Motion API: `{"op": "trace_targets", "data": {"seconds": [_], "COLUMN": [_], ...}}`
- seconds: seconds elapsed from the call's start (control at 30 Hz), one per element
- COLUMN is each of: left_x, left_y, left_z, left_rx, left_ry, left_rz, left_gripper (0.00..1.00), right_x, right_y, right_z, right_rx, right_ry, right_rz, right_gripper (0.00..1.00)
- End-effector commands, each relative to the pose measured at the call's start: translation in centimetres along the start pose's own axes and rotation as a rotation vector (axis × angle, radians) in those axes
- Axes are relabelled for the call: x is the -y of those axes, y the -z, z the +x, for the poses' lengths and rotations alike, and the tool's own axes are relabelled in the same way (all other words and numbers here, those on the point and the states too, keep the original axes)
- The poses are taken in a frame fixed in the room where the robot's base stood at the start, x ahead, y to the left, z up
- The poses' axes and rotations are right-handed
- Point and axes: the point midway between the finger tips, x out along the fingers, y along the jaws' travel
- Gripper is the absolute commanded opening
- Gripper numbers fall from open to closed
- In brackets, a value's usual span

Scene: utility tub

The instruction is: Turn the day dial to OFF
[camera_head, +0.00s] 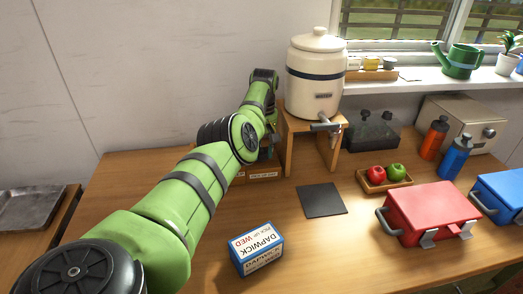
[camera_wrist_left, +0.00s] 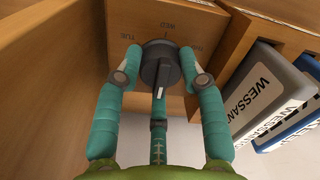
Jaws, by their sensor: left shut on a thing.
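The day dial (camera_wrist_left: 158,72) is a dark grey round knob on a wooden panel (camera_wrist_left: 125,18) in the left wrist view. WED reads above it, TUE to its left, and a partly hidden label to its right. A pale line shows on the lower part of the knob. My left gripper (camera_wrist_left: 161,66) has its teal fingers on both sides of the dial, shut on it. OFF is not visible. In the head view my left gripper (camera_head: 265,153) is mostly hidden by my green arm, and the dial is hidden. My right gripper is in neither view.
Grey (camera_wrist_left: 270,92) and blue (camera_wrist_left: 300,115) boxes stand close at the right in the wrist view. A DAPWICK carton (camera_head: 257,250) reads WED. The drink dispenser (camera_head: 315,85), dark mat (camera_head: 322,200), fruit tray (camera_head: 384,182) and red case (camera_head: 432,212) stand right of my arm.

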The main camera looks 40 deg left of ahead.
Motion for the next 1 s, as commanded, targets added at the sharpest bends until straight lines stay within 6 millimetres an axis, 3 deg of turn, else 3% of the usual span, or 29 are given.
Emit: {"op": "trace_targets", "data": {"seconds": [0.47, 0.5, 0.53, 0.87, 1.0], "left_x": [0.2, 0.2, 0.2, 0.1, 0.1], "left_y": [-0.4, -0.4, -0.4, -0.2, -0.1], "left_z": [0.5, 0.5, 0.5, 0.1, -1.1], "left_rx": [0.012, 0.012, 0.012, 0.005, 0.002], "left_ry": [0.017, 0.016, 0.016, 0.006, 0.002], "left_rz": [-0.009, -0.009, -0.009, -0.011, -0.012], "left_gripper": [0.07, 0.52, 0.63, 0.63, 0.63], "right_x": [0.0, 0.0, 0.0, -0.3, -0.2], "right_y": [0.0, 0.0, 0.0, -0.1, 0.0], "right_z": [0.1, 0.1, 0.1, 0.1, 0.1], "right_rx": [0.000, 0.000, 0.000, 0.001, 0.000], "right_ry": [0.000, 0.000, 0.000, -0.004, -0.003], "right_rz": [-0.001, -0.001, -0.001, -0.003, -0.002], "right_gripper": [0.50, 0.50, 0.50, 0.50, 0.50]}}
